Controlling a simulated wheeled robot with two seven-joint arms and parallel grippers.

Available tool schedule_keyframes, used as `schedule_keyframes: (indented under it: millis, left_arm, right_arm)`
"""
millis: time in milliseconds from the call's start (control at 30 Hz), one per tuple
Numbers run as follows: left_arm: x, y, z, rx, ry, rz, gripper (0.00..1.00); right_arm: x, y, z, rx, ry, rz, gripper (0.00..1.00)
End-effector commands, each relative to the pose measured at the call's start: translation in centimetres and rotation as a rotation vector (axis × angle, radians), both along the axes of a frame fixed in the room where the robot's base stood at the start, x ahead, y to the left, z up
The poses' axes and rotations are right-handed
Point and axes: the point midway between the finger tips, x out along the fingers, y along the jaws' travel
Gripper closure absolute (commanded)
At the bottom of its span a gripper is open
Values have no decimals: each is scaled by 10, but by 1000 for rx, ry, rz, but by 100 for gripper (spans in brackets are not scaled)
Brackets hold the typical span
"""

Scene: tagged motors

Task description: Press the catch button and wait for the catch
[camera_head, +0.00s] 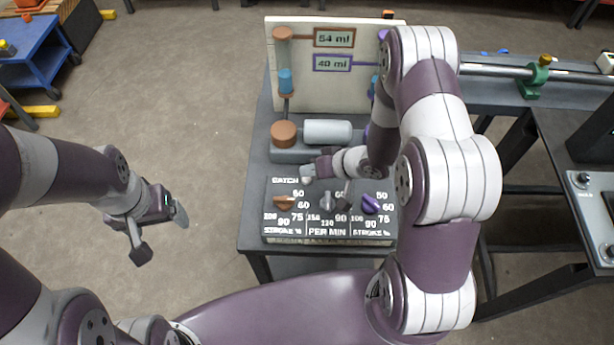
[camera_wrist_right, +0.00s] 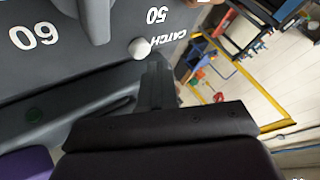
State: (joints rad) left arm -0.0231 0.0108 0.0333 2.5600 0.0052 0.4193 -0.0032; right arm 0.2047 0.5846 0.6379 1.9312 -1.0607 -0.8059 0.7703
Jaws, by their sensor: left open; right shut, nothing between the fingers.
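The catch button, a white round knob (camera_wrist_right: 140,48), sits beside the word CATCH in the right wrist view. It stands on the dark control panel (camera_head: 274,236) of the bench. My right gripper (camera_wrist_right: 155,68) is shut and empty. Its fingertips are close to the button, but I cannot tell whether they touch it. In the head view my right gripper (camera_head: 316,168) reaches over the back of the panel, and the button is hard to tell apart from it. My left gripper (camera_head: 164,238) is open and empty over the floor, left of the bench.
The panel carries brown (camera_head: 284,203), grey (camera_head: 327,202) and purple (camera_head: 370,205) knobs. Behind it lies a light cylinder (camera_head: 327,131). A backboard (camera_head: 352,92) reads 54 ml and 40 ml. My right arm hides its right side. Floor left of the bench is clear.

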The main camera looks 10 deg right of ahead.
Motion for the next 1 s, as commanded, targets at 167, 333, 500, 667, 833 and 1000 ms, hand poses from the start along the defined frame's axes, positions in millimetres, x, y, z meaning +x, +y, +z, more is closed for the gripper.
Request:
schedule_keyframes:
  millis: [167, 333, 500, 667, 833, 1000]
  left_arm:
    - [0, 0, -3, 0, 0, 0, 17]
    - [0, 0, -2, 0, 0, 0, 17]
    - [0, 0, -2, 0, 0, 0, 17]
    - [0, 0, -3, 0, 0, 0, 17]
    - [0, 0, -4, 0, 0, 0, 17]
    - [0, 0, -6, 0, 0, 0, 17]
  right_arm:
    - [0, 0, -8, 1, 2, -1, 100]
    - [0, 0, -9, 0, 1, -1, 100]
    - [0, 0, -9, 0, 0, 0, 100]
    - [0, 0, -10, 0, 0, 0, 100]
    - [0, 0, -12, 0, 0, 0, 100]
    - [0, 0, -15, 0, 0, 0, 100]
